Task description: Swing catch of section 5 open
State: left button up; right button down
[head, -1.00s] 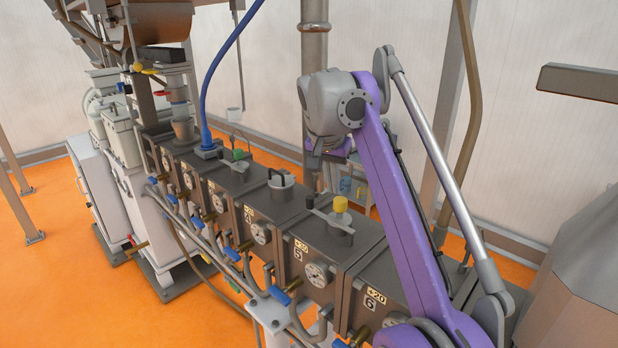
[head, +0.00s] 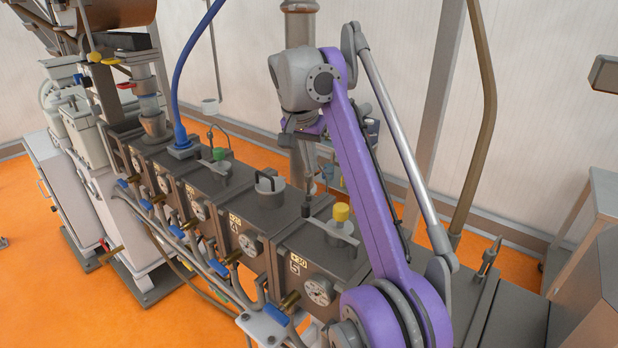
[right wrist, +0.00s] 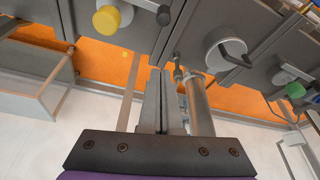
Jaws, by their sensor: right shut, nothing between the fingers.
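Section 5 is the dark barrel block with the number 5 plate (head: 295,268) on its front. My left gripper is not in view.
Section 4's round lid with a handle (head: 270,186) stands to the left, then a green knob (head: 219,153) and a blue hose (head: 184,90). A vertical grey pipe (head: 300,100) rises behind. Gauges and blue-handled valves (head: 275,314) line the front.

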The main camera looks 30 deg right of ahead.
jog(key=b+x, duration=0.1)
jog(key=x, duration=0.5)
jog(key=b+x, duration=0.1)
jog(key=x, duration=0.2)
jog(key=shift+s+f+b, duration=0.15)
jog(key=shift+s+b, duration=0.1)
jog(key=shift+b, duration=0.05)
jog(key=s+a, duration=0.1)
jog(key=a, duration=0.1)
jog(key=shift+s+a+b, duration=0.25)
jog(key=shift+s+b, duration=0.05)
jog(key=shift+s, duration=0.05)
jog(key=shift+s+a, duration=0.25)
jog(key=shift+a, duration=0.1)
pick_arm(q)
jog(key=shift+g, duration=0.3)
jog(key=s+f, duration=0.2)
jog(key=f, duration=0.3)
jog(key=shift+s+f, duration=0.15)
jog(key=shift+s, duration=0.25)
pick_arm(e)
jog(key=shift+a, duration=0.1)
